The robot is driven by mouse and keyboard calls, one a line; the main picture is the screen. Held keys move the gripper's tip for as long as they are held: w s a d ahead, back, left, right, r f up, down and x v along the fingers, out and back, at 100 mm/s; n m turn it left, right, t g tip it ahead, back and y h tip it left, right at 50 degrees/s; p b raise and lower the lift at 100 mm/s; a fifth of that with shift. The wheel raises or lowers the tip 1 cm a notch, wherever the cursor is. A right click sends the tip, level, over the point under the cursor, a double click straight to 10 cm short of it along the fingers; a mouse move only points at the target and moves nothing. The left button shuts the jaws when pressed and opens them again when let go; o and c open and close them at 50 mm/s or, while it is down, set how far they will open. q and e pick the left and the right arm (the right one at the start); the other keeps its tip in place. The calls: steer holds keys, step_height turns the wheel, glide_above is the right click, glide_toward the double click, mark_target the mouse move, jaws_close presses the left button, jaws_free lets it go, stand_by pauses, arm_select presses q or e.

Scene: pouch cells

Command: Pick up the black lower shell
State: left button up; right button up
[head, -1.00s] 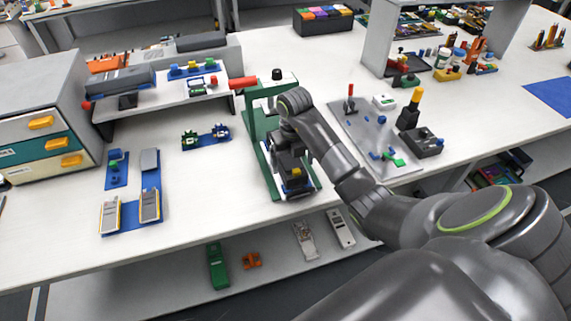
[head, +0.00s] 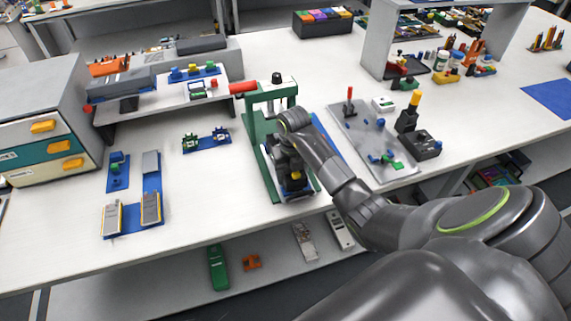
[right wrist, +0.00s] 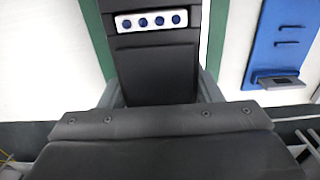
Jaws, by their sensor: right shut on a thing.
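The black lower shell (right wrist: 155,70) is a long dark piece in the right wrist view, with a white strip holding several blue round spots near its top. It lies within the green press fixture (head: 252,135), whose green side edges show beside it. My right gripper (right wrist: 155,92) is shut on the shell, with a grey finger along each side of it. In the head view the right gripper (head: 293,180) is low in the press, and its dark body hides most of the shell. My left gripper is not in view.
The press has a red handle (head: 243,87) and an upright frame behind my wrist. A grey tray (head: 365,150) with small parts lies to the right. Blue mats (head: 152,185) with grey devices lie to the left. Bare white table separates them.

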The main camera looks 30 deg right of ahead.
steer(key=shift+r, duration=0.1)
step_height(320, 180, up, 6)
steer(key=shift+w+f+b, duration=0.1)
steer(key=shift+f+b, duration=0.15)
steer(key=shift+b, duration=0.25)
step_height(320, 180, up, 4)
steer(key=p, duration=0.3)
steer(key=shift+f+p, duration=0.25)
steer(key=shift+p, duration=0.1)
steer(key=shift+r+p, duration=0.5)
steer(key=shift+f, duration=0.15)
